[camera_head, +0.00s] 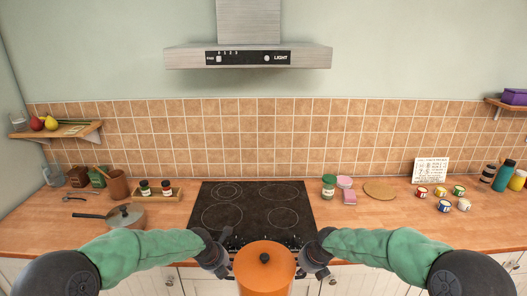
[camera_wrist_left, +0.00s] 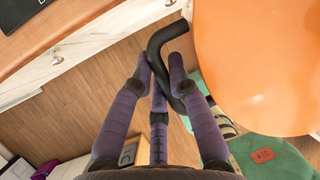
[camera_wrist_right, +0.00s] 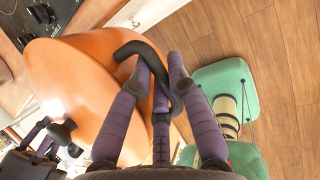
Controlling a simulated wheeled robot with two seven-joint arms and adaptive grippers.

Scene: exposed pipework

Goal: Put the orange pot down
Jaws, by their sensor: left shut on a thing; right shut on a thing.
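The orange pot (camera_head: 264,272) has an orange lid with a black knob and is held level in front of the counter's front edge. It also shows in the left wrist view (camera_wrist_left: 255,60) and the right wrist view (camera_wrist_right: 85,85). My left gripper (camera_head: 222,264) is shut on the pot's left black handle (camera_wrist_left: 160,45). My right gripper (camera_head: 312,262) is shut on its right black handle (camera_wrist_right: 150,60). The pot's underside is hidden in the head view. The black cooktop (camera_head: 253,212) lies just beyond the pot, and its visible top is bare.
A lidded saucepan (camera_head: 125,216) stands on the wooden counter (camera_head: 355,225) left of the cooktop. A spice tray (camera_head: 160,194) sits near the cooktop's left edge. Jars (camera_head: 328,186), a round board (camera_head: 380,190) and several small mugs (camera_head: 443,206) are at right. A range hood (camera_head: 248,57) hangs above.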

